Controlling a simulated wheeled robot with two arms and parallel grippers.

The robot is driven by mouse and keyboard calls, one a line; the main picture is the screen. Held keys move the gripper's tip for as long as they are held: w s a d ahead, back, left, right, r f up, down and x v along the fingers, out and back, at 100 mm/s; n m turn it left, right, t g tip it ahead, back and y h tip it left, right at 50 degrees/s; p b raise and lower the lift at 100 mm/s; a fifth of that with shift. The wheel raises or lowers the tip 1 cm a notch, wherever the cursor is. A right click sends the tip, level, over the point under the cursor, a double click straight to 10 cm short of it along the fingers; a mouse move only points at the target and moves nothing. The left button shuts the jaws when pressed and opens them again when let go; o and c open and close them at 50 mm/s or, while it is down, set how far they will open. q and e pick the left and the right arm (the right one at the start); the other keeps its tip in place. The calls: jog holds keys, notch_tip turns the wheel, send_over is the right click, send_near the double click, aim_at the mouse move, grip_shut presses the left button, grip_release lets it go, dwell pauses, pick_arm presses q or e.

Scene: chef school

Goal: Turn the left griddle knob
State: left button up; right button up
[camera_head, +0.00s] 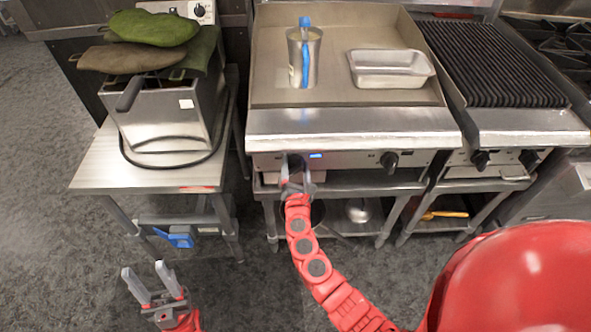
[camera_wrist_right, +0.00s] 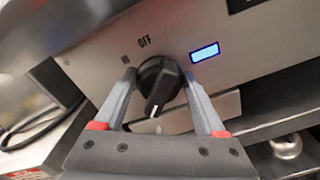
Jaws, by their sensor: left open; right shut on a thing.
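The left griddle knob (camera_wrist_right: 160,82) is black and round with a grip bar and a white mark pointing down, away from the "OFF" label printed above it. My right gripper (camera_head: 297,180) is at the front panel of the griddle (camera_head: 350,130). In the right wrist view its two grey fingers lie on either side of the knob, shut on it. In the head view the gripper mostly hides this knob. My left gripper (camera_head: 143,267) is open and empty over the floor at the lower left, away from the griddle.
Another black knob (camera_head: 389,161) is to the right on the same panel, past a lit blue display (camera_head: 316,155). A metal tray (camera_head: 390,68) and a steel container (camera_head: 303,57) stand on the griddle. A side table (camera_head: 95,175) bears a fryer at left.

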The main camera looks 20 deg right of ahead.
jog(key=m+b, duration=0.1)
jog(key=m, duration=0.1)
jog(key=m+b, duration=0.2)
jog(key=shift+f, duration=0.3)
jog(key=shift+r+m+b, duration=0.1)
jog(key=shift+m+b, duration=1)
jog(key=shift+m, duration=0.4)
jog(key=o, duration=1.1)
jog(key=shift+c, duration=0.2)
jog(key=shift+r, duration=0.1)
jog(key=b+v, duration=0.2)
jog(key=v, duration=1.5)
jog(key=shift+s, duration=0.25)
